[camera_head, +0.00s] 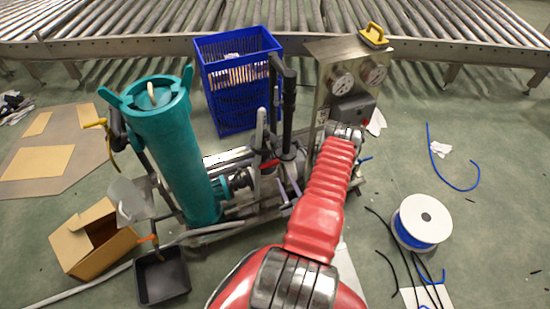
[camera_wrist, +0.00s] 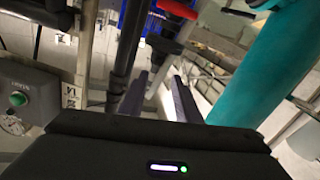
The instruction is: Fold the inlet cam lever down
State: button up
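My gripper (camera_wrist: 160,80) shows in the wrist view as two grey-purple fingers spread apart, with no object between them. The pump skid carries a tall teal canister (camera_head: 180,150), which also fills the right of the wrist view (camera_wrist: 265,65). A black upright (camera_wrist: 130,40) stands beyond the fingers, to the left.
A control panel with gauges (camera_head: 343,82) stands by my arm; its box with a green button (camera_wrist: 18,99) is left of my gripper. A blue crate (camera_head: 240,85) stands behind the skid. A cable spool (camera_head: 422,222), cardboard box (camera_head: 95,240) and black tray (camera_head: 162,278) are on the floor.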

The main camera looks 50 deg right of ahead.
aim_at(274, 157)
jog(key=x, duration=1.4)
jog(key=shift+s, duration=0.1)
grip_shut()
dwell(0.4)
jog(key=shift+d, duration=0.1)
